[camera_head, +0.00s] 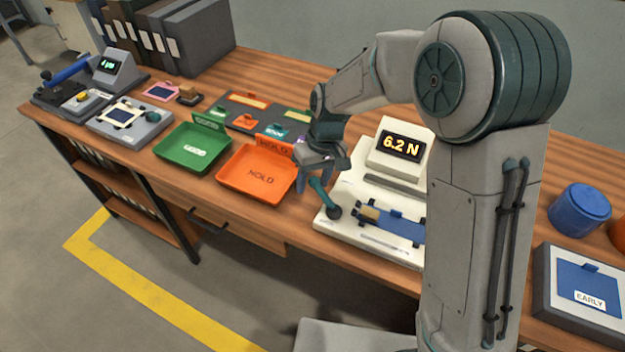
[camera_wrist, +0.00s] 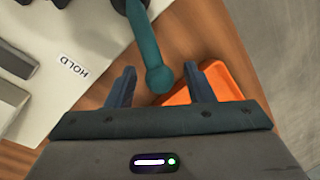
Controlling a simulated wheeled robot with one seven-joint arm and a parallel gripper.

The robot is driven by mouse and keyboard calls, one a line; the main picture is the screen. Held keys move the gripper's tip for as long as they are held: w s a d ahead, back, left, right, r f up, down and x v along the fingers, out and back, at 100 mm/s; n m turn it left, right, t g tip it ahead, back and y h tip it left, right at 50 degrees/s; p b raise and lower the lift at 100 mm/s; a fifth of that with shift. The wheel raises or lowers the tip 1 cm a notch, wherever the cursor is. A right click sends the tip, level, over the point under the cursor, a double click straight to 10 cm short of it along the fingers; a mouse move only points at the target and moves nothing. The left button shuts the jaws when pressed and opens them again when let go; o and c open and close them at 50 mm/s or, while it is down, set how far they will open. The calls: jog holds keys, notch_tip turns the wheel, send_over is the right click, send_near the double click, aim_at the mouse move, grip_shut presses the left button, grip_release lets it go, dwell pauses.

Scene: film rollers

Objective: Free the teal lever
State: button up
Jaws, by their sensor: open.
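The teal lever (camera_head: 319,191) stands at the left front corner of the white tester (camera_head: 350,238), whose display reads 6.2 N. In the wrist view the lever (camera_wrist: 150,45) runs from a dark pivot at the top down to a rounded end. My gripper (camera_head: 312,170) is over the lever in the head view. In the wrist view my gripper (camera_wrist: 159,80) is open, with one finger on each side of the lever's rounded end. A gap shows on both sides, and no finger appears to press on it. The exact height of the fingers against the lever cannot be told.
An orange HOLD tray (camera_head: 256,185) is just left of the tester, and a green tray (camera_head: 193,150) is further left. A blue strip (camera_head: 400,225) with a tan piece lies on the tester. A blue round container (camera_head: 579,210) and an EARLY box (camera_head: 585,290) stand right.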

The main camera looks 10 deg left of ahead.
notch_tip(320, 180, up, 13)
jog(key=w+d, duration=0.1)
jog(key=d, duration=0.1)
jog(key=shift+w+p, duration=0.3)
jog(key=shift+p, duration=0.05)
jog(key=s+d+r+m+t+h+p, duration=0.1)
jog(key=s+d+m, duration=0.3)
jog(key=s+d, duration=0.4)
jog(key=s+d+r+m+t+p, duration=0.3)
jog(key=s+d, duration=0.6)
jog(key=d, duration=0.5)
jog(key=shift+d+r+m+h+p, duration=0.3)
jog(key=shift+r+m+h+p, duration=0.1)
jog(key=shift+r, duration=0.1)
